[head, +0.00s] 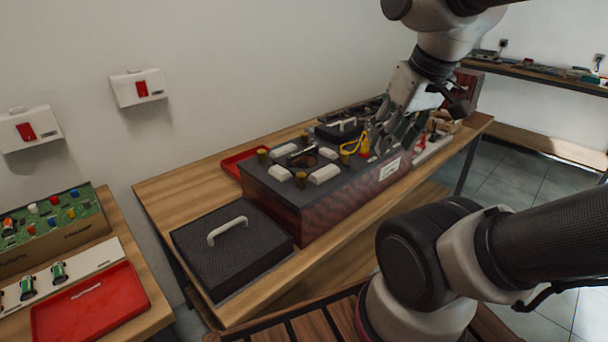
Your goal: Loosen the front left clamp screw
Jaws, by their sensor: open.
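A dark box-like fixture (345,197) with a grey top stands on the wooden workbench. Several small yellow-brown knobs, which look like the clamp screws, stand around a round dark opening (302,160) on its top. The knob nearest the front (300,179) stands upright between two white pads; another knob (262,155) is at the left. The picture does not settle which is the front left clamp screw. My gripper (392,142) is open above the right part of the fixture, right of the knobs and apart from them. Its fingertips are small and partly blend with the dark things behind.
A black lid with a white handle (232,243) lies on the bench (165,195) left of the fixture. A red tray (232,162) is behind it. A yellow looped item (357,143) lies near my gripper. A second bench with a red tray (92,305) is at far left.

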